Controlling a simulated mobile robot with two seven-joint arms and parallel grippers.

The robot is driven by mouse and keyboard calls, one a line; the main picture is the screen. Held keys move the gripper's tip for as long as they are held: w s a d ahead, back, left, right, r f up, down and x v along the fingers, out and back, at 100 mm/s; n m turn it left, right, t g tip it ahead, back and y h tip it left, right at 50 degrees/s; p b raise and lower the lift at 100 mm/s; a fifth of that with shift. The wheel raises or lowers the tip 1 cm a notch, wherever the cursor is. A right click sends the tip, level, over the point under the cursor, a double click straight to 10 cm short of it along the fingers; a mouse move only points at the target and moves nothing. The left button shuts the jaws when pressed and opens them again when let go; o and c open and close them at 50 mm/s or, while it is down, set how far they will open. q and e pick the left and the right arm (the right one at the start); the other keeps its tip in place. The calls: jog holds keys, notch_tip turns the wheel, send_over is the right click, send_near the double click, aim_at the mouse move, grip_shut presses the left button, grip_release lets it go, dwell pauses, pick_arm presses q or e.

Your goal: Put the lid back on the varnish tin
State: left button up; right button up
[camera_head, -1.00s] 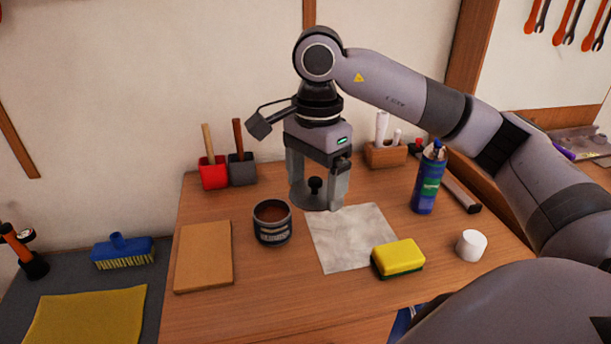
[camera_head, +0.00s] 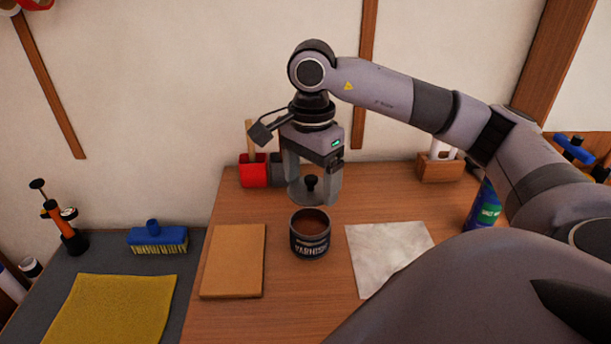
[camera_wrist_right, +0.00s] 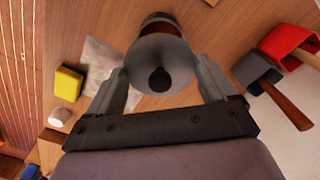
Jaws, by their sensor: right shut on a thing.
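The varnish tin (camera_head: 310,243) stands upright and open on the wooden bench, brown varnish showing inside. My right gripper (camera_head: 313,192) is shut on the lid (camera_head: 300,195), a grey disc with a black knob, one finger at each side. It holds the lid level, just behind the tin in the head view and apart from its mouth. In the right wrist view the lid (camera_wrist_right: 160,52) sits between the fingertips, and part of the tin (camera_wrist_right: 160,18) shows past its edge. The lid hides the rest of the tin there. My left gripper is not in view.
A tan board (camera_head: 233,262) lies left of the tin, and a pale sheet (camera_head: 385,250) lies right. A red pot (camera_head: 253,172) stands behind. A blue spray can (camera_head: 482,205) is at the right, partly hidden by my arm. A yellow sponge (camera_wrist_right: 68,84) shows in the wrist view.

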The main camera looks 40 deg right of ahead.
jog(key=shift+f+b, duration=2.45)
jog(key=shift+f, duration=0.75)
jog(key=shift+f+b, duration=0.15)
jog(key=shift+b, duration=0.15)
jog(key=o, duration=0.8)
jog(key=shift+r+p, duration=2.65)
jog(key=shift+r, duration=0.9)
